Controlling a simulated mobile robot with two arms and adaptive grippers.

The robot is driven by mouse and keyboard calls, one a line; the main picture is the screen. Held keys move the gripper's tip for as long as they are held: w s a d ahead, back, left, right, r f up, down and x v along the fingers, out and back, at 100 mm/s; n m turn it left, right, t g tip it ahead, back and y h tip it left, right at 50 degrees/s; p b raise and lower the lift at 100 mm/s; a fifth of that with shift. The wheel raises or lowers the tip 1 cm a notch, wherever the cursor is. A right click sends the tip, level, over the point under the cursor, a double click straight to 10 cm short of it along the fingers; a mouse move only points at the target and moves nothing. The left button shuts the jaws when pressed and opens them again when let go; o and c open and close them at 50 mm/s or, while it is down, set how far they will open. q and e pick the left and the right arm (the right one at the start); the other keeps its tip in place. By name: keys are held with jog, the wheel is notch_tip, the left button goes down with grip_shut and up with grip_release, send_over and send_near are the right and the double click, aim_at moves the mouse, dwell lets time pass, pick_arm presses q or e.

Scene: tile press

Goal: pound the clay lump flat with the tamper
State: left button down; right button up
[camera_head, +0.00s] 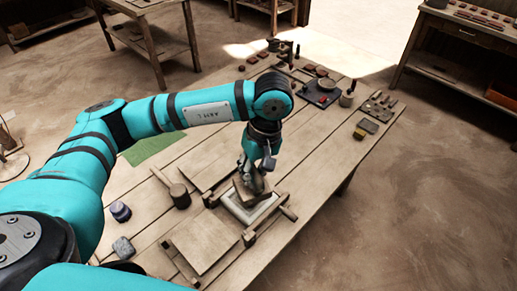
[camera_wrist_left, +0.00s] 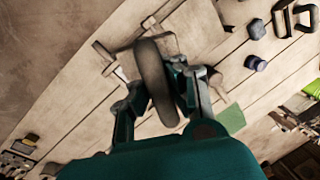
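My left gripper (camera_head: 254,176) is over the wooden frame on the table, fingers pointing down. Its fingers (camera_wrist_left: 160,95) close from both sides on a long, rounded, dark grey-brown piece, which I take to be the tamper (camera_wrist_left: 150,68). In the head view the tamper (camera_head: 246,191) shows as a dark block under the gripper, low over the frame. I cannot tell whether it touches what lies below. A pale grey-white square (camera_head: 238,211) shows around it inside the frame. The clay lump cannot be made out; the tamper and gripper cover the middle. My right gripper is not in view.
A dark jar (camera_head: 120,211) and a grey block (camera_head: 123,248) lie further left. A flat board (camera_head: 204,241) is in front. A green mat (camera_head: 148,147) and several small tools lie toward the back.

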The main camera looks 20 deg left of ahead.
pick_arm(q)
jog(key=w+n, duration=0.1)
jog(key=n, duration=0.1)
jog(key=w+n+p, duration=0.1)
jog(key=n, duration=0.1)
jog(key=w+n+h, duration=0.1)
jog(key=n, duration=0.2)
jog(key=shift+w+a+f+g, duration=0.1)
jog(key=shift+w+g, duration=0.1)
jog(key=shift+g, duration=0.2)
jog(key=w+a+f+n+h, duration=0.1)
jog(key=w+a+f+n, duration=0.1)
jog(key=f+n, duration=0.2)
jog(key=w+a+f+n+t+h, duration=0.1)
jog(key=f+n, duration=0.3)
jog(key=n, duration=0.7)
jog(key=shift+w+a+f+t, duration=0.15)
jog(key=shift+w+a+t, duration=0.15)
jog(key=shift+w+a, duration=0.45)
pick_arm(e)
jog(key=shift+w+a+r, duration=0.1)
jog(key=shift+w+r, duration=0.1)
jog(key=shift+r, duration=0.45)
pick_arm(q)
jog(key=shift+b, duration=0.3)
jog(key=shift+a+f, duration=0.15)
jog(key=shift+f, duration=0.05)
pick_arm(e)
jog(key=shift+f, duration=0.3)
